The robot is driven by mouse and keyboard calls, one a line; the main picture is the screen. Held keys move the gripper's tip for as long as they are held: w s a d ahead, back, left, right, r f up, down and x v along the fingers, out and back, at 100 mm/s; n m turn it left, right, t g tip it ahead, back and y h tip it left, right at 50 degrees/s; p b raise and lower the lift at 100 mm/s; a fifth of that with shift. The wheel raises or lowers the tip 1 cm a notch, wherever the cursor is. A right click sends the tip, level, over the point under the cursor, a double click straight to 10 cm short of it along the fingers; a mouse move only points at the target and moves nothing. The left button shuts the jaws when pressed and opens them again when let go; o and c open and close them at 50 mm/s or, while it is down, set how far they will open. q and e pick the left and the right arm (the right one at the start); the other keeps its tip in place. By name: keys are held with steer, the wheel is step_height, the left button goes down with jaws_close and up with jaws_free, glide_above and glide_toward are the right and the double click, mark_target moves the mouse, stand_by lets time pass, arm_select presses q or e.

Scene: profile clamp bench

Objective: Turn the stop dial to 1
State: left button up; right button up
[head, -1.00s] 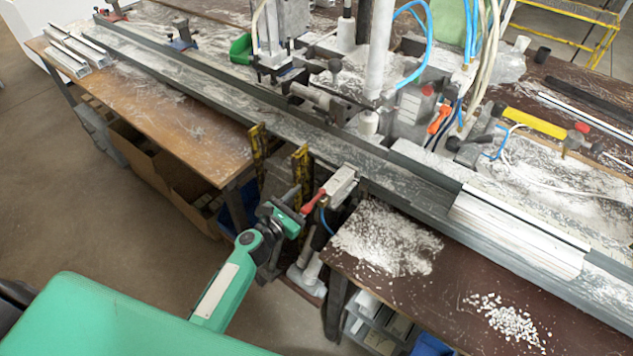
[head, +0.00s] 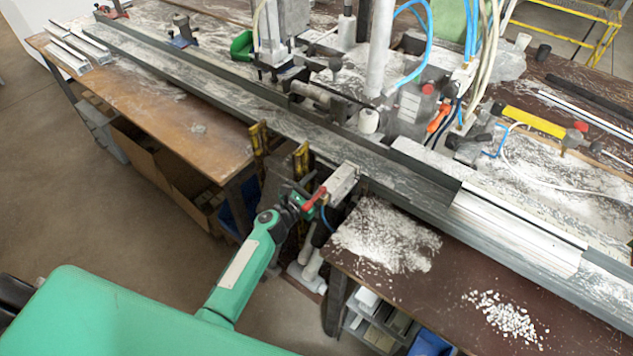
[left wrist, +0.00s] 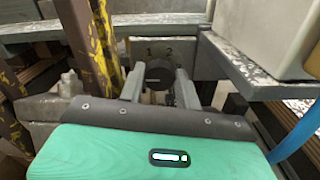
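The stop dial (left wrist: 158,74) is a dark round knob on a grey plate in the left wrist view, with the numbers 1 and 2 legible above it. A faint light mark shows on its face; I cannot tell exactly which number it points to. My left gripper (left wrist: 159,84) has its two grey fingers apart, one on each side of the dial, and I see no clear grip on it. In the head view my left gripper (head: 306,197) is at the bench's front edge, below the long rail, and the dial is hidden there. My right gripper is out of view.
A red-handled lever (head: 315,198) and a pale block (head: 343,180) are close beside the gripper. Yellow-black posts (head: 258,139) stand to the left. A blue hose (left wrist: 296,132) runs at right. The brown table (head: 440,290) with white chips lies right.

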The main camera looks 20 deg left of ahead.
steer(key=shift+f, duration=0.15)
arm_select(q)
steer(key=shift+f+m+b, duration=0.2)
steer(key=shift+m+b, duration=0.95)
steer(key=shift+m, duration=0.05)
steer(key=m+b, duration=0.2)
steer(key=m, duration=0.1)
steer(key=shift+m+b, duration=0.3)
steer(key=m+b, duration=0.1)
steer(key=m, duration=0.1)
steer(key=shift+m, duration=0.3)
steer(key=shift+d+m+b, duration=0.1)
steer(key=shift+m+b, duration=0.8)
steer(key=shift+m, duration=0.7)
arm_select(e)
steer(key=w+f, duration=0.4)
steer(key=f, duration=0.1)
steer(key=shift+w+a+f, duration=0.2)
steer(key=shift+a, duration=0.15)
arm_select(q)
steer(key=shift+r, duration=0.1)
steer(key=o, duration=0.7)
steer(key=shift+s, duration=0.15)
